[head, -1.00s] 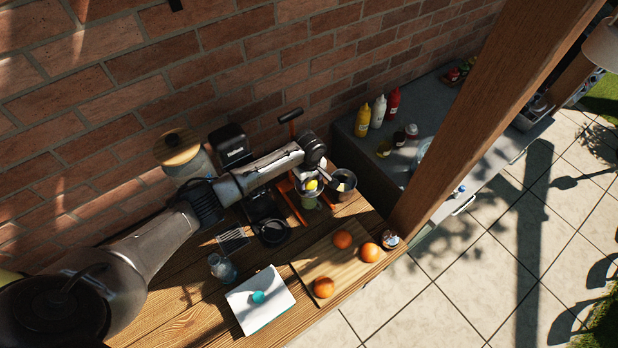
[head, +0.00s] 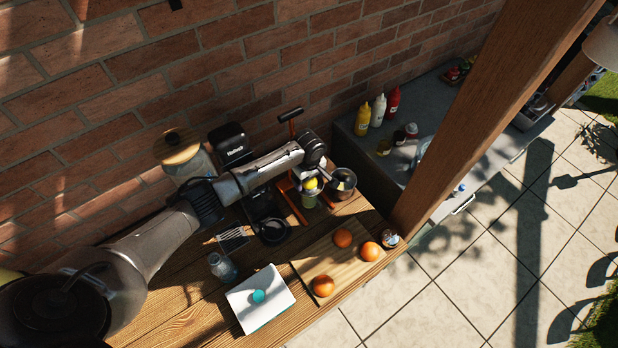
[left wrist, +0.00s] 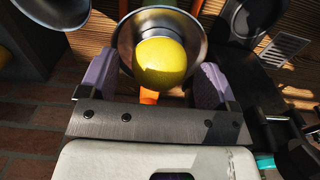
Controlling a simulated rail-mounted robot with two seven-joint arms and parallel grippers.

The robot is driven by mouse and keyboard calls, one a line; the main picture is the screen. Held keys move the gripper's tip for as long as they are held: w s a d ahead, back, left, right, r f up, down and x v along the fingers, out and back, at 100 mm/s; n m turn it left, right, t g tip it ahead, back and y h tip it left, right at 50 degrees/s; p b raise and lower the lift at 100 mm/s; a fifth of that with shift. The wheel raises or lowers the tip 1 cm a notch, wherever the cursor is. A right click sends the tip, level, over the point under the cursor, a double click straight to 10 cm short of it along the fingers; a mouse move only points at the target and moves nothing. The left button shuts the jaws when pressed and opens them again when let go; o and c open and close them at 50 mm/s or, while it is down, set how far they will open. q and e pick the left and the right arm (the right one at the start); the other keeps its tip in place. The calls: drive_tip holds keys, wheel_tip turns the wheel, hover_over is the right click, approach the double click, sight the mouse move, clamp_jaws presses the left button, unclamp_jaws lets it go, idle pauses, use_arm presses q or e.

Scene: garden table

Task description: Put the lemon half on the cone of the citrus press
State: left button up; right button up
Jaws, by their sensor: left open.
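The yellow lemon half (head: 311,184) sits dome up in the steel bowl of the citrus press (head: 301,212). It also shows in the left wrist view (left wrist: 161,62), inside the bowl rim (left wrist: 124,34); the cone beneath it is hidden. The press has an orange frame and a black-ended lever (head: 291,115). My left gripper (head: 314,170) is just above the bowl. In the left wrist view its purple-padded fingers (left wrist: 155,84) stand open on either side of the lemon half, with gaps between. My right gripper is not in view.
A steel pot (head: 343,186) stands close right of the press. A black machine (head: 231,146) and a lidded jar (head: 180,152) are behind my left arm. Oranges lie on a cutting board (head: 325,258) in front.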

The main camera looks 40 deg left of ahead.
use_arm(q)
wheel_tip(320, 180, up, 12)
drive_tip(key=s+d+f+m+t, duration=0.1)
drive_tip(key=s+d+f+m, duration=0.95)
drive_tip(key=s, duration=0.45)
drive_tip(key=s+d+r+m+t, duration=0.1)
drive_tip(key=s+m, duration=0.2)
drive_tip(key=s, duration=0.7)
drive_tip(key=s+d+r+m+t, duration=0.1)
drive_tip(key=s+d+r+m, duration=0.1)
drive_tip(key=s, duration=0.7)
drive_tip(key=shift+s+m+t+b, duration=0.3)
drive_tip(key=shift+s+m+b, duration=0.1)
drive_tip(key=shift+m, duration=0.35)
